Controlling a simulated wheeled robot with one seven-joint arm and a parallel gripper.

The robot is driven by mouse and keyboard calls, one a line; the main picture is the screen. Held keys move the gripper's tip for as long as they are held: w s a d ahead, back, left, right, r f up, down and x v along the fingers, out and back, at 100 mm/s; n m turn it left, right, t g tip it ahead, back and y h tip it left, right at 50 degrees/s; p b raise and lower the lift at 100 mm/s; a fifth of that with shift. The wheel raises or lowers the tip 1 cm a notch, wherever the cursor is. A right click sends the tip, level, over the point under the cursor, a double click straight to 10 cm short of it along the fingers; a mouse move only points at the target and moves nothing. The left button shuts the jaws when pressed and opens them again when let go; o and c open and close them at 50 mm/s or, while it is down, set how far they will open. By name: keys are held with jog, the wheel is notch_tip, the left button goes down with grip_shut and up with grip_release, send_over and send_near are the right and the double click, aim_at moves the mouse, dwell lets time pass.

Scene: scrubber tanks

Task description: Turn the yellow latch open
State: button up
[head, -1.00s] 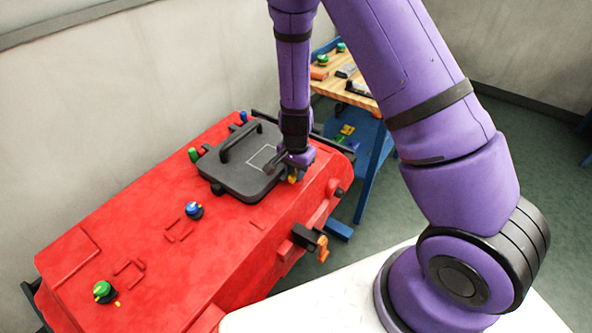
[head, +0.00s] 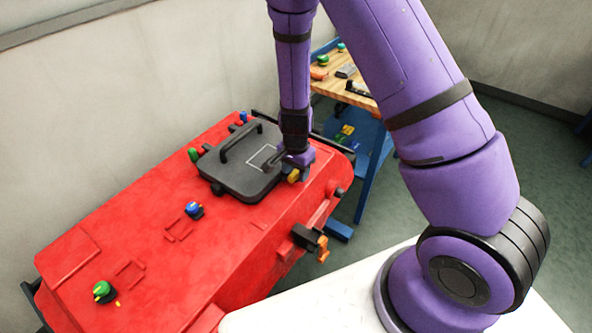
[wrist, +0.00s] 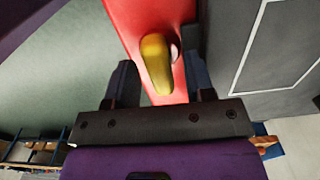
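The yellow latch (head: 293,175) sits at the near right edge of the dark grey lid (head: 236,178), on the red machine. In the wrist view the latch (wrist: 157,62) is a rounded, elongated handle against a red strip, beside the grey lid (wrist: 262,55). My gripper (wrist: 160,72) is open, with one dark finger on each side of the latch's end and a visible gap on both sides. In the head view my gripper (head: 299,161) is low over the lid's right corner, close beside the latch, and its fingers are hard to make out.
The red machine (head: 130,215) carries a blue-topped knob (head: 194,209) and a green knob (head: 103,290). An orange handle on a black block (head: 307,237) projects from its near side. A black handle (head: 240,141) rises from the lid. A wooden-topped blue cart stands behind.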

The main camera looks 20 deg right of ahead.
notch_tip(320, 180, up, 11)
dwell(0.7)
dwell(0.3)
notch_tip(320, 180, up, 12)
jog(key=n+t+y, duration=0.1)
jog(key=n+y, duration=0.1)
jog(key=n, duration=0.1)
send_over(296, 171)
jog(key=s, duration=0.3)
jog(key=s+d+r+n+t, duration=0.1)
jog(key=s+d+r+n, duration=0.3)
jog(key=r, duration=0.5)
jog(key=s+d+r+n+t+h, duration=0.1)
jog(key=s+r+n, duration=0.1)
jog(key=s+r, duration=0.3)
jog(key=s+d+r+n+t+h, duration=0.1)
jog(key=s+r, duration=0.4)
jog(key=s, duration=0.7)
jog(key=shift+d+r+n+t, duration=0.3)
jog(key=shift+d+n+t, duration=0.25)
jog(key=shift+n+t, duration=0.05)
